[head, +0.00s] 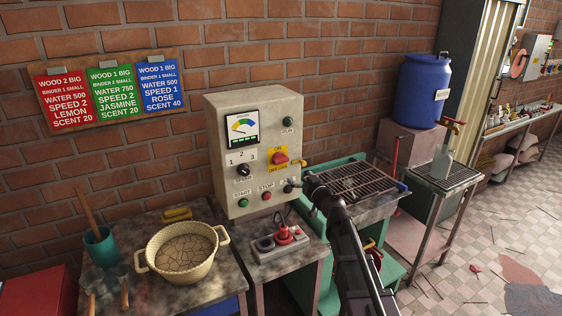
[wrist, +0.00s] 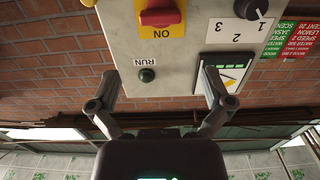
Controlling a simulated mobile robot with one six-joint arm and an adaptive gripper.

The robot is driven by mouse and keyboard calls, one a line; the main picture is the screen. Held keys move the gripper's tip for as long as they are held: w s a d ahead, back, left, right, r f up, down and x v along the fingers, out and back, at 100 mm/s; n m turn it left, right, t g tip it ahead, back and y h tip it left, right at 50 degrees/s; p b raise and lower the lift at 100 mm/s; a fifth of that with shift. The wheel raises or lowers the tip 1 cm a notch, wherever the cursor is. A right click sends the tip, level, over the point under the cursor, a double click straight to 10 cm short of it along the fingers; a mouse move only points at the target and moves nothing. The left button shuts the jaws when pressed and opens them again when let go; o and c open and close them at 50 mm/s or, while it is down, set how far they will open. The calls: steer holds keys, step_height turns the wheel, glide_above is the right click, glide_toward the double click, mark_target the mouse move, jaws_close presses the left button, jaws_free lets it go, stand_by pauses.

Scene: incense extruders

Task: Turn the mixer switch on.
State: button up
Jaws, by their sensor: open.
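The mixer switch (head: 280,158) is a red knob on a yellow plate on the front of a beige control box (head: 225,125). In the wrist view, which is upside down, the red knob (wrist: 160,14) is at the top edge with the word ON beside it. My gripper (head: 296,186) is in front of the box's lower right part, below and right of the switch in the head view. In the wrist view my gripper (wrist: 158,80) has its fingers spread wide with nothing between them. It is apart from the switch.
The box also has a speed dial (head: 243,169), a green START button (head: 243,202), a red STOP button (head: 266,196), a RUN lamp (wrist: 147,75) and a meter (head: 242,128). A metal grate (head: 355,184) lies right.

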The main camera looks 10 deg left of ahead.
mark_target(283, 161)
steer(key=shift+x, duration=6.9)
steer(key=c, duration=0.8)
